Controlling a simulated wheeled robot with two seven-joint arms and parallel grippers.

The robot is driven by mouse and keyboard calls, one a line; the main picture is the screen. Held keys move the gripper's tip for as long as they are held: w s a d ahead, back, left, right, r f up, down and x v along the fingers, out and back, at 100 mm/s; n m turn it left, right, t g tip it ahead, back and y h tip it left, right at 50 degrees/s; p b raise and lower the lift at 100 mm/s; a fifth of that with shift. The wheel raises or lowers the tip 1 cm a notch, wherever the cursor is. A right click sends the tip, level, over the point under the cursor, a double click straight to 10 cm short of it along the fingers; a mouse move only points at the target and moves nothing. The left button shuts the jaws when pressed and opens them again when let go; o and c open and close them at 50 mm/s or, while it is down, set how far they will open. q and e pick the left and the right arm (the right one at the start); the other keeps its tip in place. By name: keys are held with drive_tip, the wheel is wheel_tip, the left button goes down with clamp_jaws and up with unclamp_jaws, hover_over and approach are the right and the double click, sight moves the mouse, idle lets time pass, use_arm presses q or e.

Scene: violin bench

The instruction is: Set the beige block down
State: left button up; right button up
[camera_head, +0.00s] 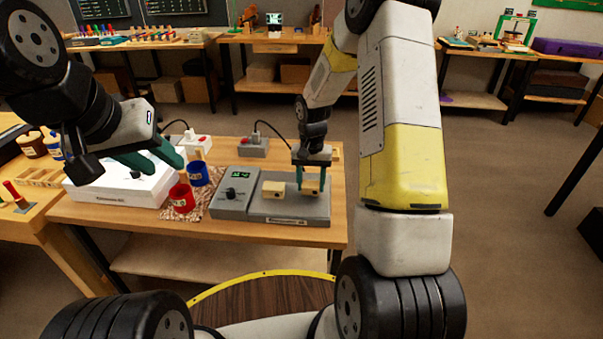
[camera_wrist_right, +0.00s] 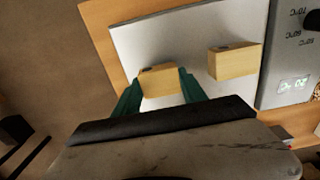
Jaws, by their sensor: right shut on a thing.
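The beige block (camera_wrist_right: 160,80) is between the green fingers of my right gripper (camera_wrist_right: 160,93), which is shut on it. In the head view, this block (camera_head: 311,187) is over the right part of a grey hot plate (camera_head: 290,209); I cannot tell whether it touches the plate. A second beige block (camera_head: 273,189) sits on the plate to its left, and shows in the right wrist view (camera_wrist_right: 233,62). My left gripper (camera_head: 155,160) is over the white device at the left; its green fingers are seen side-on, so their opening is unclear.
A control unit with a green display (camera_head: 235,190) adjoins the plate. A red cup (camera_head: 181,198) and a blue cup (camera_head: 197,173) stand on a speckled mat to the left. A white device (camera_head: 120,190) is further left. A grey box with a cable (camera_head: 253,148) is behind.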

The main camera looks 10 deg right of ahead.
drive_tip(key=shift+f, duration=0.95)
drive_tip(key=o, duration=1.3)
drive_tip(key=shift+f, duration=0.1)
drive_tip(key=shift+o, duration=0.2)
wheel_tip(320, 180, up, 12)
wheel_tip(320, 180, up, 9)
drive_tip(key=t, duration=0.2)
hover_over(311, 184)
drive_tip(key=s, duration=0.5)
drive_tip(key=s+r+n+t, duration=0.1)
drive_tip(key=s+r, duration=0.2)
drive_tip(key=s, duration=0.3)
drive_tip(key=s+a+r+n+t+y, duration=0.1)
drive_tip(key=s+r, duration=0.2)
drive_tip(key=s, duration=0.4)
drive_tip(key=s+a+r+n+t+y, duration=0.1)
drive_tip(key=s+r+t, duration=0.1)
drive_tip(key=s+r, duration=0.2)
drive_tip(key=shift+s+n, duration=0.4)
drive_tip(key=shift+s, duration=0.75)
